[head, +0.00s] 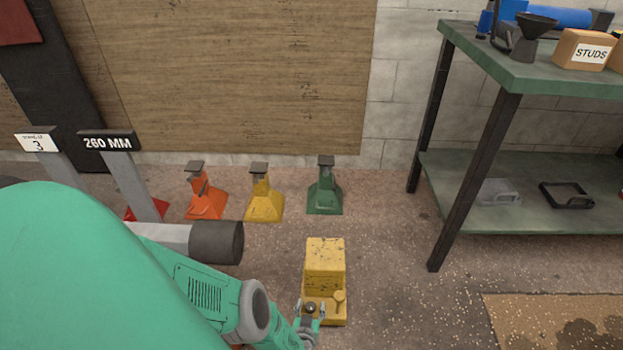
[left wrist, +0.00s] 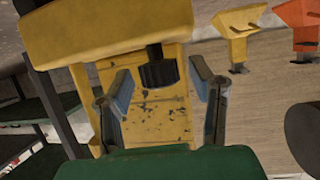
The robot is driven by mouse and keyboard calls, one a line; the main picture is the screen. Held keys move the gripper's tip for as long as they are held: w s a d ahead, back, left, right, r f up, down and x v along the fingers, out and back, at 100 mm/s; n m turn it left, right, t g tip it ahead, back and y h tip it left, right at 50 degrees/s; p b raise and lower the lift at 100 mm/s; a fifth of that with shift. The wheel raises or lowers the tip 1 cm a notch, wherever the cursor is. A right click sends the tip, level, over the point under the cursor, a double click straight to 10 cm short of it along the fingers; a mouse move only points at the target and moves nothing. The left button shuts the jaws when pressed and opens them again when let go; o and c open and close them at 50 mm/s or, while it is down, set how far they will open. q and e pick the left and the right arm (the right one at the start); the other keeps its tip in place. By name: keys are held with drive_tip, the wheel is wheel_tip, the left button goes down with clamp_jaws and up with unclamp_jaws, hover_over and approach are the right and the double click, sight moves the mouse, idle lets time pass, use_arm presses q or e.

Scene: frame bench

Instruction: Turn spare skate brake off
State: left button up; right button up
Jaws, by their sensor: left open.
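The yellow skate (head: 325,256) stands on the floor in the lower middle of the head view. My left gripper (head: 310,316) is open at this near end, around or just above the knob; the head view does not show contact. In the left wrist view the worn yellow skate (left wrist: 158,117) fills the middle. The black knob (left wrist: 158,72) shows between the two open fingers of the left gripper (left wrist: 162,84), with gaps on both sides. My right gripper is not in view.
Orange (head: 205,203), yellow (head: 262,203) and green (head: 325,195) stands are behind the skate by the wall. A post marked 260 MM (head: 108,142) is at the left. A green-topped bench (head: 540,75) with a lower shelf stands right. Floor right of the skate is clear.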

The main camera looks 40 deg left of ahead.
sight(315, 281)
use_arm(q)
drive_tip(key=shift+a+f, duration=0.1)
clamp_jaws()
drive_tip(key=shift+m+t+h, duration=0.5)
drive_tip(key=shift+m+h, duration=0.3)
unclamp_jaws()
drive_tip(key=shift+r, duration=5)
